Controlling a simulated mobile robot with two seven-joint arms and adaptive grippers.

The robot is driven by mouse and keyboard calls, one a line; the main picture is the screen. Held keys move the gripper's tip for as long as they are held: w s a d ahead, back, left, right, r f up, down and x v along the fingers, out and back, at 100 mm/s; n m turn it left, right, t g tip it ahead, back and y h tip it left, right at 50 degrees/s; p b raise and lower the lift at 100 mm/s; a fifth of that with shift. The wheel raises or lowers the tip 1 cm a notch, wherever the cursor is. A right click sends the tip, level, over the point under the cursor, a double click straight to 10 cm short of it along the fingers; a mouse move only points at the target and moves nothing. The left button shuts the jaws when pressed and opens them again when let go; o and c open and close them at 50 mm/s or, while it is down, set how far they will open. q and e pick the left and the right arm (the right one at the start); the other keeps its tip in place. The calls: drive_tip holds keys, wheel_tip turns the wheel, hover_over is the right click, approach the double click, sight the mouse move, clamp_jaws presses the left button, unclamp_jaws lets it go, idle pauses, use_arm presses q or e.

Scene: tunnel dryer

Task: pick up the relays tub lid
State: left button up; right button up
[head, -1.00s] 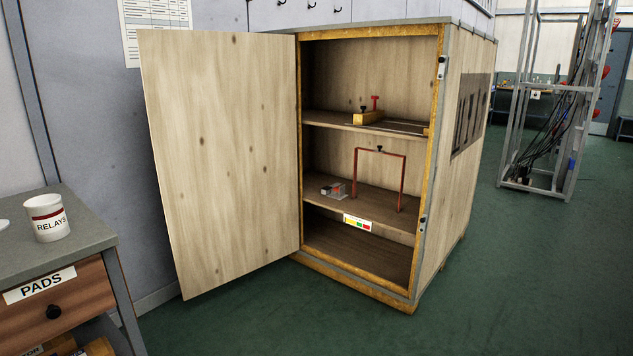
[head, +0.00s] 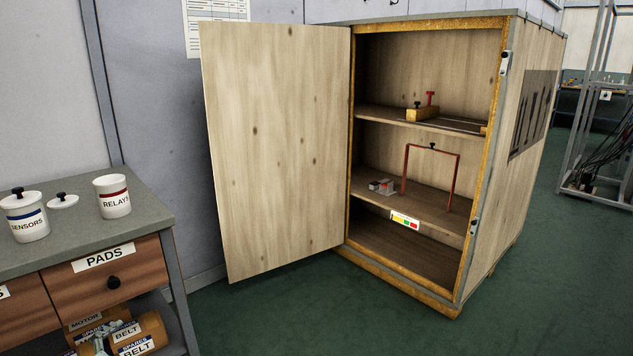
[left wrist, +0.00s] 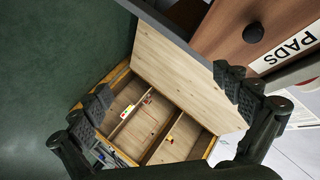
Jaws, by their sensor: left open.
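The relays tub (head: 112,196) is a white pot with a red band and the word RELAYS. It stands on the grey bench top at the left of the head view. A small white lid with a black knob (head: 63,201) lies flat on the bench to the left of it. The sensors tub (head: 25,217) stands further left with its own black-knobbed lid on. My left gripper (left wrist: 165,95) shows in the left wrist view, its fingers wide apart and nothing between them. Neither gripper shows in the head view.
The bench (head: 75,240) has a PADS drawer (head: 110,275) and labelled rolls (head: 140,335) below. An open wooden cabinet (head: 485,200) stands to the right, its door (head: 275,150) swung out towards the bench. Green floor (head: 290,315) lies clear in front.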

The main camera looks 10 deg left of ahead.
use_arm(q)
drive_tip(key=shift+w+a+r+m+t, duration=0.15)
drive_tip(key=shift+w+r, duration=0.15)
drive_tip(key=shift+r, duration=0.3)
drive_tip(key=shift+w+d+r+m+t, duration=0.15)
drive_tip(key=shift+w+r, duration=0.1)
drive_tip(key=shift+r, duration=0.3)
drive_tip(key=shift+a, duration=0.1)
